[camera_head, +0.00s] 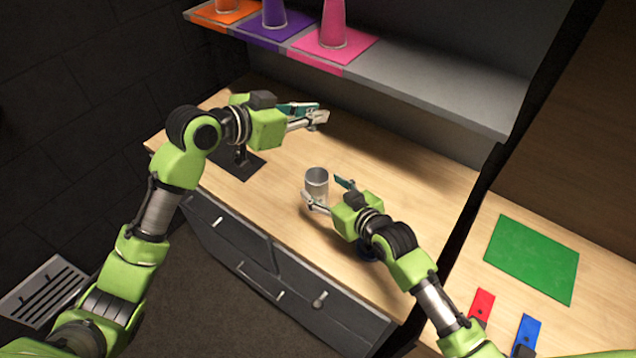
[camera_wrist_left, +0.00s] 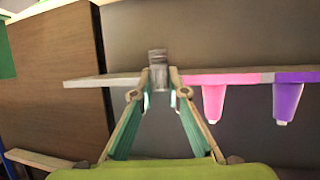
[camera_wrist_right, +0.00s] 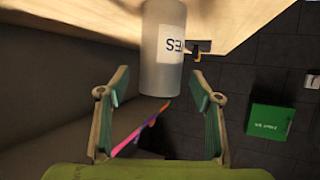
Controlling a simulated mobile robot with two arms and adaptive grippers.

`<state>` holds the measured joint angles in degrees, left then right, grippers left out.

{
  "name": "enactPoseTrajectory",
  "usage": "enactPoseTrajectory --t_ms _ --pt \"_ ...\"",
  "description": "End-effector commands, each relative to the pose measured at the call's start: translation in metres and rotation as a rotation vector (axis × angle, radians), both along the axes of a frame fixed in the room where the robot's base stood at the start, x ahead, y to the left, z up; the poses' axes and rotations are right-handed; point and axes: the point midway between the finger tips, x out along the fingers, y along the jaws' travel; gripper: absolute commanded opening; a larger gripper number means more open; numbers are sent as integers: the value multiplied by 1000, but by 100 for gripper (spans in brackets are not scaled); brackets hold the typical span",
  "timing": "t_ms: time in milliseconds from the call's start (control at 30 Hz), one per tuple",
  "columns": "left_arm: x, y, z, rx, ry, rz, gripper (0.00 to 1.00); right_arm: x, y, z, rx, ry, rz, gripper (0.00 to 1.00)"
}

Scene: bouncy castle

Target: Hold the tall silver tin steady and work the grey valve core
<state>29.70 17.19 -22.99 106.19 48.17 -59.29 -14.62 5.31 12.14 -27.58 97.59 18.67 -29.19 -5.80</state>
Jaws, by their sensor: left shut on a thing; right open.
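The tall silver tin (camera_head: 316,180) stands upright on the wooden worktop. It also shows in the right wrist view (camera_wrist_right: 160,50), with a white label. My right gripper (camera_head: 328,193) is open beside the tin, with its fingertips on either side of it. In the right wrist view a gap shows at the left finger; I cannot tell whether either finger touches. My left gripper (camera_head: 316,116) is shut on a small grey piece, seemingly the grey valve core (camera_wrist_left: 158,73), held above the worktop behind the tin. The fingers partly hide it.
A grey shelf (camera_head: 440,85) above the worktop holds orange, purple and pink (camera_head: 334,28) cone-like pieces on matching mats. A black plate (camera_head: 232,163) lies under my left arm. A green mat (camera_head: 532,258), a red tag (camera_head: 481,305) and a blue tag (camera_head: 527,333) lie right.

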Motion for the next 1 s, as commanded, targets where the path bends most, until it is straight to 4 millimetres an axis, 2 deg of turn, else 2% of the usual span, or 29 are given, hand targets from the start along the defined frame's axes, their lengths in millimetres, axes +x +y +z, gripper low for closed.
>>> enactPoseTrajectory --t_ms 100,300,667,700,800,867,1000 --pt "0 0 0 -1 -1 0 0 14 10 -6 2 0 1 59" --pt "0 0 0 -1 -1 0 0 27 17 -13 1 -1 1 59" --pt "0 0 0 -1 -1 0 0 30 19 -15 0 0 1 59" --pt "0 0 0 -1 -1 0 0 30 19 -15 0 0 1 54" --pt "0 0 0 -1 -1 0 0 30 19 -15 0 0 1 28" --pt "0 0 0 -1 -1 0 0 30 19 -15 0 0 1 15" --pt "0 0 -2 -1 1 0 0 30 19 -15 0 0 1 15"
